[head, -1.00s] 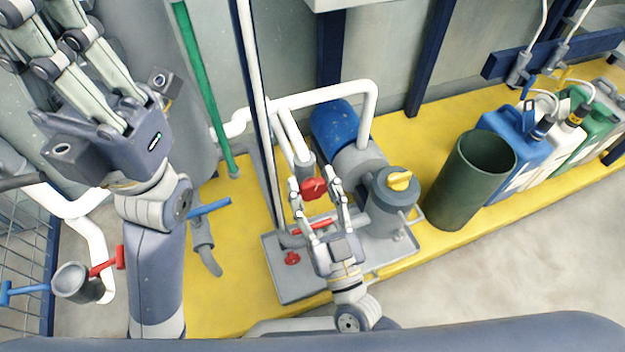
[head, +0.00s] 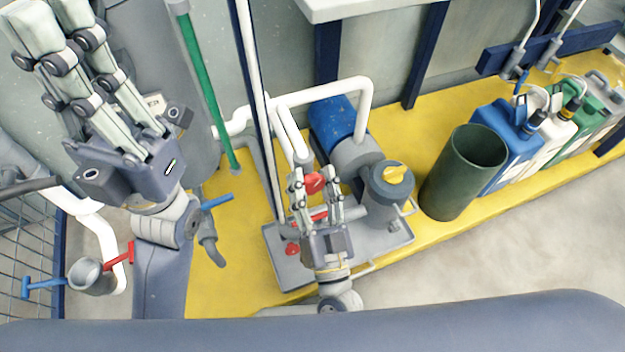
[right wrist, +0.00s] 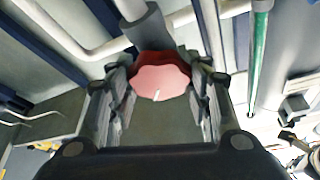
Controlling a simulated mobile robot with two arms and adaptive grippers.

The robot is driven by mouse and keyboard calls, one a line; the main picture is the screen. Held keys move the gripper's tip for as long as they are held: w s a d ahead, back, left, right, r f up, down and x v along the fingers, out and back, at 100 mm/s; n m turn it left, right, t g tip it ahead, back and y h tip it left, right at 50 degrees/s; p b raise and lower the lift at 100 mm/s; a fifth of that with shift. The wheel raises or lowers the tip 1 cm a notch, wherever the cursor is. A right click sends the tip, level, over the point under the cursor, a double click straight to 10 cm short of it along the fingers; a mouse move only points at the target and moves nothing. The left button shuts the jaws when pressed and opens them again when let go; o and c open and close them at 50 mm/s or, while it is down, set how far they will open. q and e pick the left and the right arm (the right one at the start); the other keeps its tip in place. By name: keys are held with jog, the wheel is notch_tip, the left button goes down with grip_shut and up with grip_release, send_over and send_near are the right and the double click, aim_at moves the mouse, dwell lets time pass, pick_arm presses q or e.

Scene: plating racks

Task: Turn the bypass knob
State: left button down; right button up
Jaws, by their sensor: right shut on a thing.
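A red lobed knob (head: 315,183), which I take to be the bypass knob, sits on the grey pipework of the pump unit. In the right wrist view the same knob (right wrist: 160,76) shows between the fingers, with a small light mark on its face. My right gripper (head: 316,178) is shut on the knob, one finger at each side. My left gripper (head: 55,22) is raised at the upper left, far from the knob. Its fingers stand apart and hold nothing visible; their tips are near the top edge.
A blue motor (head: 332,120) and a grey pump with a yellow cap (head: 395,173) stand close by. A white pipe (head: 320,86) arches behind. A dark green bin (head: 464,172) and several canisters stand at right.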

jog(key=o, duration=1.1)
jog(key=shift+s, duration=0.1)
jog(key=v, duration=1.2)
jog(key=shift+f, duration=0.1)
